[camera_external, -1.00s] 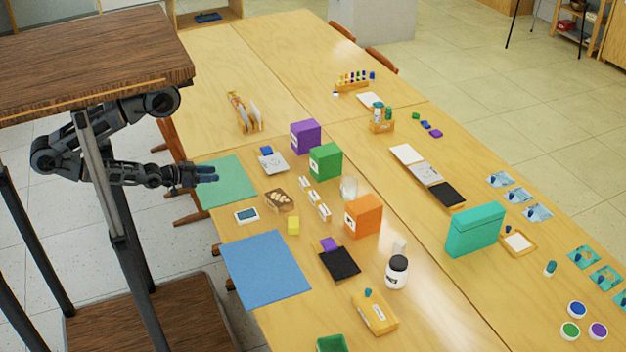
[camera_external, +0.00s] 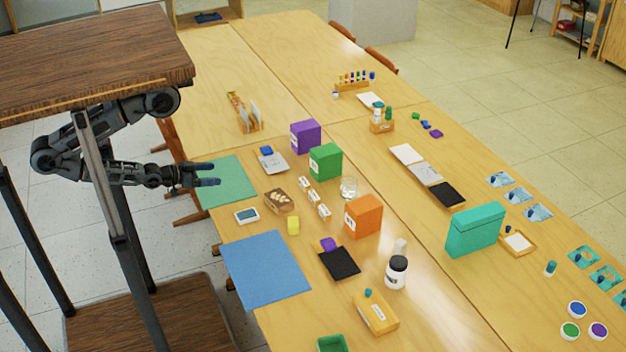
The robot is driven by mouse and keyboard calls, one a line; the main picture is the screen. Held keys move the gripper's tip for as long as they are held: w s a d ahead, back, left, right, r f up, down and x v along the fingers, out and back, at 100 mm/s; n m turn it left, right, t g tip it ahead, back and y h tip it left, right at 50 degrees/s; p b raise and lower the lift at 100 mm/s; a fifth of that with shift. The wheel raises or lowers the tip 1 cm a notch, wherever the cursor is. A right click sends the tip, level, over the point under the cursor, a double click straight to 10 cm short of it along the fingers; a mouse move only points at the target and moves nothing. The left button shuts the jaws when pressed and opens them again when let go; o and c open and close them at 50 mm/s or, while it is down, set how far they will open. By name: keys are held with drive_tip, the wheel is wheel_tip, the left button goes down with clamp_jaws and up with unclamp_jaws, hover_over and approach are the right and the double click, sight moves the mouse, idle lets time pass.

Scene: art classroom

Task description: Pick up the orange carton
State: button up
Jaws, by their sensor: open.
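The orange carton (camera_external: 364,217) stands upright on the wooden table, right of the middle of the picture, with a white label on its left side. My gripper (camera_external: 217,174) is open and empty, over the near edge of the green mat (camera_external: 230,186) at the table's left side. It is well to the left of the orange carton and apart from it. The carton's far sides are hidden.
A green carton (camera_external: 325,162) and a purple carton (camera_external: 305,137) stand behind and left. The blue mat (camera_external: 264,270) is bare.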

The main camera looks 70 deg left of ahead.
drive_tip(key=shift+o, duration=0.9)
